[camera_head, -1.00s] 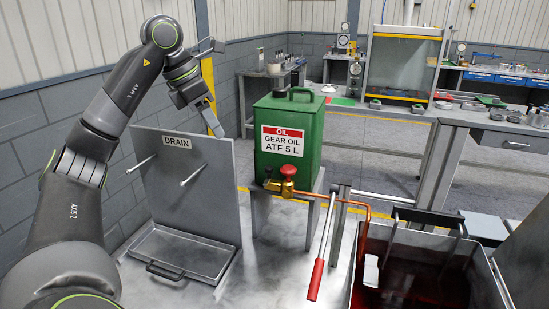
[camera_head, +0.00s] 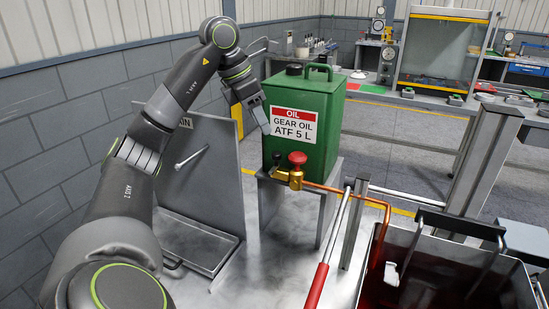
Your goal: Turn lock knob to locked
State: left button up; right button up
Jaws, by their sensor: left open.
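No knob in view is marked as a lock knob. A round red knob (camera_head: 297,159) sits on a brass valve (camera_head: 296,180) at the lower front of a green gear oil can (camera_head: 330,115). My left gripper (camera_head: 262,122) is open and empty, pointing down. Its tips overlap the can's left edge in the picture, above and left of the red knob. I cannot tell whether they touch the can. My right gripper is not in view.
A red-handled lever (camera_head: 317,286) and copper pipe (camera_head: 345,193) lie in front. A metal tank (camera_head: 364,262) with dark red liquid is at lower right.

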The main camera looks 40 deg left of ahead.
aim_at(276, 153)
pick_arm(q)
jog(key=p+x, duration=0.1)
jog(key=x, duration=0.7)
jog(key=shift+w+f, duration=0.2)
jog(key=shift+f, duration=0.1)
jog(key=shift+w+d+f, duration=0.1)
jog(key=shift+f, duration=0.15)
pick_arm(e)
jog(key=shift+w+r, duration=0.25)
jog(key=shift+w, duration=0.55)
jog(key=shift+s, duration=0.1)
pick_arm(q)
jog(key=shift+c, duration=0.5)
grip_shut()
